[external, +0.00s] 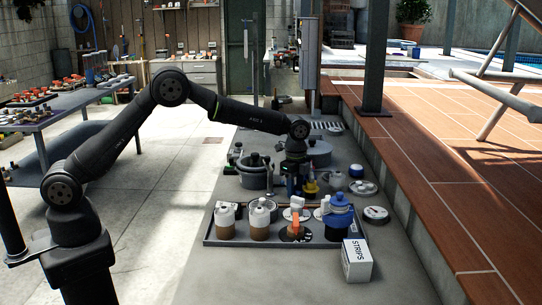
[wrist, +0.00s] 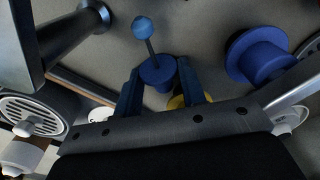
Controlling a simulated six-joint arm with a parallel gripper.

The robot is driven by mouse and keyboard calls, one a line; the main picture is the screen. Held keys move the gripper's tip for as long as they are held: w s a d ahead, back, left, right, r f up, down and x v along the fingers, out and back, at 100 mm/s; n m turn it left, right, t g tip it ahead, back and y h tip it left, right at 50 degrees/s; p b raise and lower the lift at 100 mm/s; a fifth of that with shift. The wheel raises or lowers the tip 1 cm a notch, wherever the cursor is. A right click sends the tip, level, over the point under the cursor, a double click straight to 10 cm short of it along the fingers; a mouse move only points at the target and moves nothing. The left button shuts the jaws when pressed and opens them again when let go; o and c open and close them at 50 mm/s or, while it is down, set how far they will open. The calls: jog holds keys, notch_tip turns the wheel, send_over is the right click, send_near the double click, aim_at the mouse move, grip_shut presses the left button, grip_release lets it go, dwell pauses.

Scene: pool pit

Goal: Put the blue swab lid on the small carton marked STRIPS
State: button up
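The blue swab lid (wrist: 157,73) is a short blue cap with a dark stem and a lighter blue ball at its end. In the wrist view it sits between the two blue fingers of my gripper (wrist: 158,78), which appear to touch both its sides. In the external view my gripper (external: 292,187) is low over the grey bench, behind the tray, and the lid cannot be made out there. The small white carton marked STRIPS (external: 357,262) stands on the bench in front of the tray's right end, apart from my gripper.
A dark tray (external: 222,242) holds white-capped jars, an orange-topped item and a blue bottle (external: 338,222). A grey pot (external: 254,174) and a yellow item (external: 311,188) stand near my gripper. A raised tiled ledge (external: 405,190) runs along the right. The bench front is clear.

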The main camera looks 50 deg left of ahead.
jog(key=c, duration=0.3)
jog(key=shift+c, duration=0.2)
